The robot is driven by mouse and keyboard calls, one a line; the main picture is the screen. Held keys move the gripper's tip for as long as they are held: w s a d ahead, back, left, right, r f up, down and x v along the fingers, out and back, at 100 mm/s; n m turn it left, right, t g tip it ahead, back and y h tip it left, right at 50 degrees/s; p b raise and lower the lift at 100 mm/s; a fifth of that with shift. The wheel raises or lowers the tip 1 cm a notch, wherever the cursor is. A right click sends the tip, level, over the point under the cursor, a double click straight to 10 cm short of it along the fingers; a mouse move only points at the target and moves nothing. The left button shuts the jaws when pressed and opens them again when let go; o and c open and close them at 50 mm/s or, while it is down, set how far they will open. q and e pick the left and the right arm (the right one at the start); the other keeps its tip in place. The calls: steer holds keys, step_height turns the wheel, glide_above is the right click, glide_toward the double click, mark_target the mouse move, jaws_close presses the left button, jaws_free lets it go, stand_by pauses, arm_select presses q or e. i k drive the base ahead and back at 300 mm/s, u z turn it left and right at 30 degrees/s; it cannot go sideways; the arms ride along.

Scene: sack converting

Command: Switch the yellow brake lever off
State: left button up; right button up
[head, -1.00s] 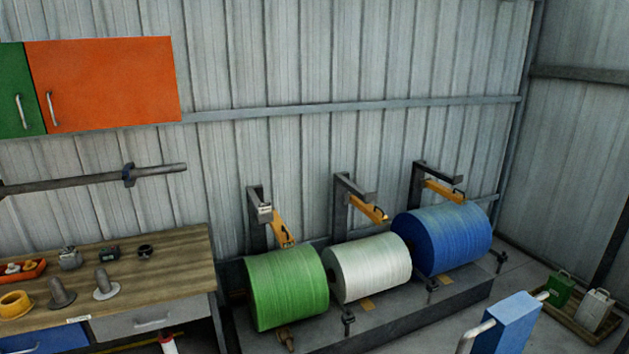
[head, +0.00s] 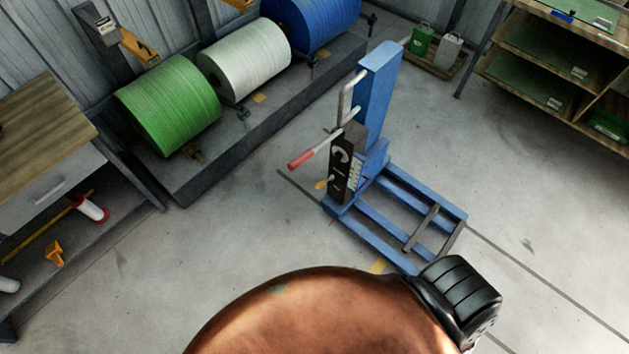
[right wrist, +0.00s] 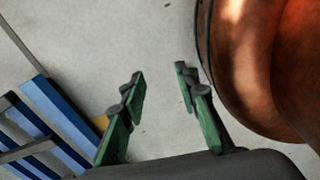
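Yellow brake levers show on brackets at the back wall in the head view. One yellow lever (head: 138,46) hangs behind the green roll (head: 168,103). Another yellow lever (head: 238,3) is cut off at the top edge behind the white roll (head: 244,62). I cannot tell from this view which lever the task means, or its on or off setting. My right gripper (right wrist: 158,72) is open and empty in the right wrist view, over bare floor. It is far from the levers. My left gripper is not in view.
A blue lift trolley (head: 377,95) with a red-tipped handle (head: 301,159) stands in the middle of the floor. A dark plinth (head: 190,182) carries the rolls. A workbench (head: 40,120) is at left, shelving (head: 545,62) at right. Floor around the trolley is clear.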

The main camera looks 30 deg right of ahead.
mark_target(317, 186)
steer(key=k, duration=0.5)
steer(key=z, duration=0.9)
steer(key=i, duration=0.5)
